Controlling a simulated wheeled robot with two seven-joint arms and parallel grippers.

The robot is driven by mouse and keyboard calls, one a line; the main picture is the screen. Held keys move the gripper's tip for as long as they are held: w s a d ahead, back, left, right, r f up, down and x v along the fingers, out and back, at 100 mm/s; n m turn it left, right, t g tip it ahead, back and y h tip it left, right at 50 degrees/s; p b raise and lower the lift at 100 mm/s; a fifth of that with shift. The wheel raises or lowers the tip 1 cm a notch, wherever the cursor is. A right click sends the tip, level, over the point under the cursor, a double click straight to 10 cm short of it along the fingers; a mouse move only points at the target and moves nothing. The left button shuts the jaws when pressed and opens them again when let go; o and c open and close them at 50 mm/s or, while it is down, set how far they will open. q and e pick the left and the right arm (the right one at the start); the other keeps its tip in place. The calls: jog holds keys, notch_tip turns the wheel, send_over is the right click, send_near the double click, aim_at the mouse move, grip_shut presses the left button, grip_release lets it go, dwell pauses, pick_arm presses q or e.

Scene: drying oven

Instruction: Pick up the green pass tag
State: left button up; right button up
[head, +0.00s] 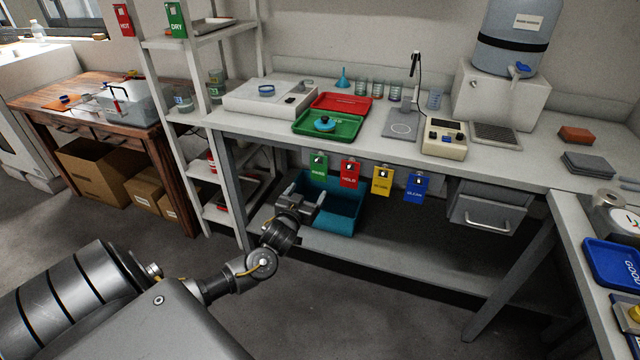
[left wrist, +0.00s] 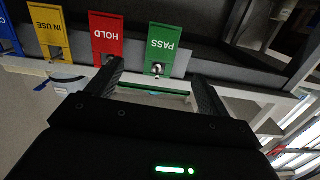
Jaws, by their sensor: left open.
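The green pass tag (head: 318,167) hangs from the front edge of the bench, leftmost in a row of coloured tags. In the left wrist view the tag, marked PASS (left wrist: 163,46), appears upside down, beyond and between my two fingers. My left gripper (head: 308,195) is open and empty, just below and in front of the tag in the head view. It also shows in the left wrist view (left wrist: 158,80), with a gap between its fingers and the tag. My right gripper is not in view.
The red HOLD tag (head: 350,174) hangs beside the green one, then the yellow IN USE tag (head: 382,180) and the blue tag (head: 416,187). A teal bin (head: 345,218) stands on the lower shelf behind my gripper. A green tray (head: 345,133) sits on the bench above.

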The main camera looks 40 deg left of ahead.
pick_arm(q)
notch_tip(320, 180, up, 3)
send_near(321, 160)
jog(key=w, duration=0.1)
jog(key=shift+t, duration=0.4)
jog(key=shift+f+x, duration=0.15)
jog(key=shift+x, duration=1.15)
jog(key=shift+f+x, duration=0.2)
jog(key=shift+x, duration=1.15)
jog(key=shift+a, duration=0.2)
jog(key=shift+c, duration=0.8)
jog(key=c, duration=0.9)
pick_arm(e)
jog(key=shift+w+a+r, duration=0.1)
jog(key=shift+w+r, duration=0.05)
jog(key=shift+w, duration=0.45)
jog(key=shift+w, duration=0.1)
